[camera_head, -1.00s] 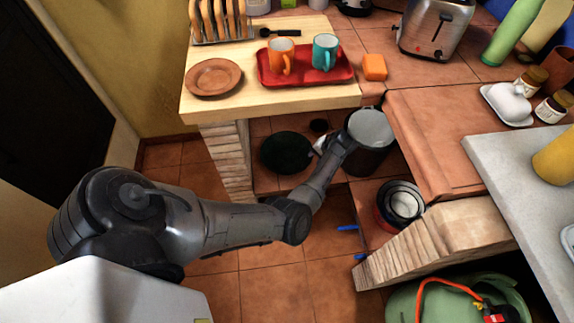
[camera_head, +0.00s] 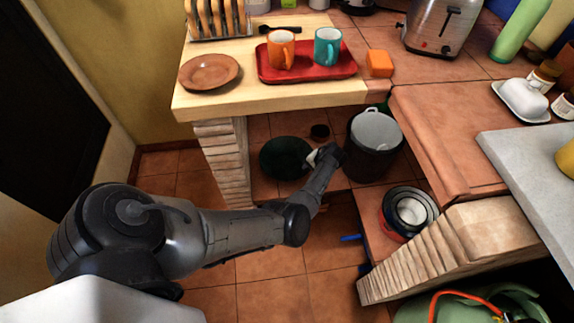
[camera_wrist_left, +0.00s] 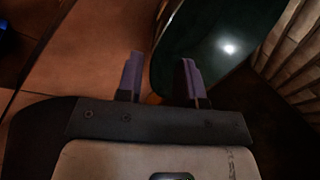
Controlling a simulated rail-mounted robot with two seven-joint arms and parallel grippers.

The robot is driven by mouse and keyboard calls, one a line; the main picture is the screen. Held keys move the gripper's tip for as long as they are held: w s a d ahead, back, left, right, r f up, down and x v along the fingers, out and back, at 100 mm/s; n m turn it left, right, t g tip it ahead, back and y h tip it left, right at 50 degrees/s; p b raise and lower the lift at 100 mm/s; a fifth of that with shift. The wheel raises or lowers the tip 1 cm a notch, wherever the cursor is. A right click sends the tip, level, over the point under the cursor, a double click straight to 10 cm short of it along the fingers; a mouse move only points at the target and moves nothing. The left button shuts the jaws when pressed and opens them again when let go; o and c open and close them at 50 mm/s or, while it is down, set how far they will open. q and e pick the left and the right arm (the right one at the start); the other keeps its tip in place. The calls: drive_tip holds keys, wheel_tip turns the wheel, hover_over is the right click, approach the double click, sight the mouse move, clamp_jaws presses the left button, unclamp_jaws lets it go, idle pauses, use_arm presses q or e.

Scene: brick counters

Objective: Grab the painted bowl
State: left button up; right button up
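A dark green, glossy round bowl (camera_head: 286,157) sits on the low tiled shelf under the wooden counter. I take it for the painted bowl; no painted pattern can be made out. It also fills the upper right of the left wrist view (camera_wrist_left: 215,40). My left gripper (camera_head: 316,157) is at the bowl's right edge. In the left wrist view its fingers (camera_wrist_left: 162,78) are apart. The bowl's near edge shows between them, with one finger outside the rim and the other in front of the bowl. I cannot tell whether they touch it. My right gripper is not in view.
A dark pot (camera_head: 374,147) stands just right of my left gripper, and a small dark cup (camera_head: 320,132) behind it. A stone pillar (camera_head: 223,160) is left of the bowl. The counter (camera_head: 275,99) overhangs the shelf.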

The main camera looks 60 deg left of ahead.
sight(307, 171)
use_arm(q)
drive_tip(key=b+x, duration=0.2)
drive_tip(key=x, duration=0.1)
drive_tip(key=b+x, duration=0.1)
drive_tip(key=shift+w+f+b, duration=0.25)
drive_tip(key=shift+f+b, duration=0.15)
drive_tip(key=shift+f, duration=0.15)
drive_tip(key=shift+s+a, duration=0.1)
drive_tip(key=shift+c, duration=0.3)
clamp_jaws()
